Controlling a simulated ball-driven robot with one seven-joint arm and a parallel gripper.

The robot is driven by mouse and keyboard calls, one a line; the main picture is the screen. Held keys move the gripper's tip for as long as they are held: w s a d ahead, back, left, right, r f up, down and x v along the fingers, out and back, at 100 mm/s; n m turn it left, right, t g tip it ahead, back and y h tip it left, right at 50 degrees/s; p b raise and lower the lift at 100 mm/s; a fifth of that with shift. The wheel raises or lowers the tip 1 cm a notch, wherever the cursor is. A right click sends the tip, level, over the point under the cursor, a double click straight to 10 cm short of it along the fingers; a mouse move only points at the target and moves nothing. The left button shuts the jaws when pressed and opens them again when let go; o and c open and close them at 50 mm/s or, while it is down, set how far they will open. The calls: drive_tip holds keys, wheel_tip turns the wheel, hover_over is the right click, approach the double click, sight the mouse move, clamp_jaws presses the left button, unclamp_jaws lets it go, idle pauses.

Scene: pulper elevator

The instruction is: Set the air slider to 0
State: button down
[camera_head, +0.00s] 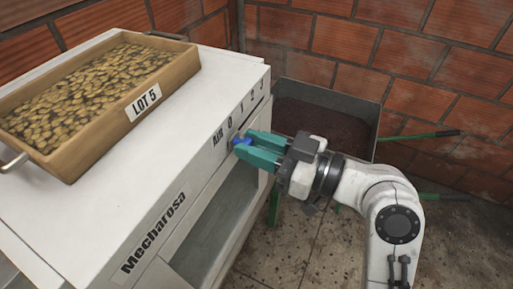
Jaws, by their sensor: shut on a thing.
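The air slider's blue knob (240,143) shows at the front edge of the white Mecharosa machine (226,75). The AIR scale (237,119) runs along the top of that edge, with 0, 1, 2 and 3 going up to the right. My gripper (243,146) has teal fingers and is shut on the blue knob. The knob is close to the 0 mark, at the AIR end of the scale. The fingers cover part of the knob and the slot, so its exact setting is hard to tell.
A wooden tray marked LOT 5 (143,102) stands on top of the machine, full of beans. A wheelbarrow (330,102) with dark contents and green handles stands behind my arm. Brick walls close the back. Bare concrete floor (300,245) lies below.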

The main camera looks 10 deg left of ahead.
drive_tip(key=shift+s+a, duration=0.1)
drive_tip(key=shift+s, duration=0.1)
drive_tip(key=c, duration=0.9)
unclamp_jaws()
drive_tip(key=b+v, duration=0.2)
drive_tip(key=v, duration=0.8)
drive_tip(key=shift+s+d, duration=0.15)
drive_tip(key=shift+d, duration=0.25)
